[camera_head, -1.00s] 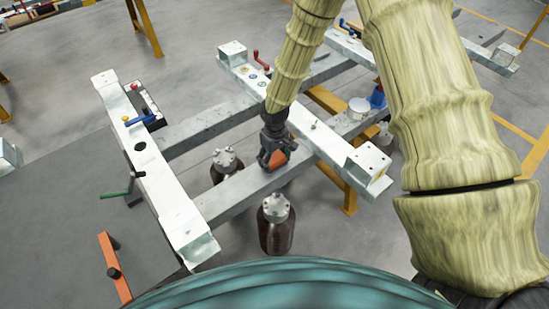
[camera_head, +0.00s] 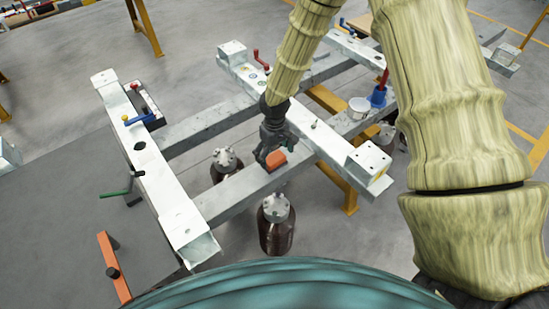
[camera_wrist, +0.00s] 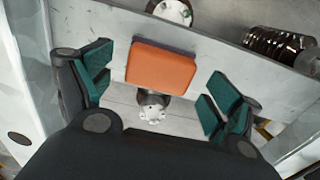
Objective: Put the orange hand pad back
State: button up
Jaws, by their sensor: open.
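The orange hand pad (camera_head: 276,160) lies on the grey front cross beam (camera_head: 232,196), below my gripper (camera_head: 272,150). In the wrist view the pad (camera_wrist: 162,66) shows as a flat orange block with rounded corners, between the two green-faced fingers of my gripper (camera_wrist: 158,87). The fingers are spread wide, with a clear gap to the pad on both sides. Nothing is held.
Brown bottles with metal caps stand below the beam, one in front (camera_head: 276,225) and one behind (camera_head: 226,162). White rails flank the beam, left (camera_head: 160,180) and right (camera_head: 330,142).

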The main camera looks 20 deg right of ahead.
aim_at(275, 158)
notch_tip(275, 158, up, 10)
jog(key=b, duration=0.1)
jog(key=s+a+f+m+y, duration=0.2)
jog(key=s+a+f, duration=0.1)
jog(key=s+f, duration=1.6)
jog(key=s+d+f+m+h, duration=0.1)
jog(key=s+d+f, duration=0.2)
jog(key=s, duration=0.5)
jog(key=s+d+f+m+h, duration=0.1)
jog(key=s+d+f, duration=0.2)
jog(key=s, duration=0.6)
jog(key=shift+s+d, duration=0.15)
jog(key=shift+f+m, duration=0.1)
jog(key=shift+m, duration=0.2)
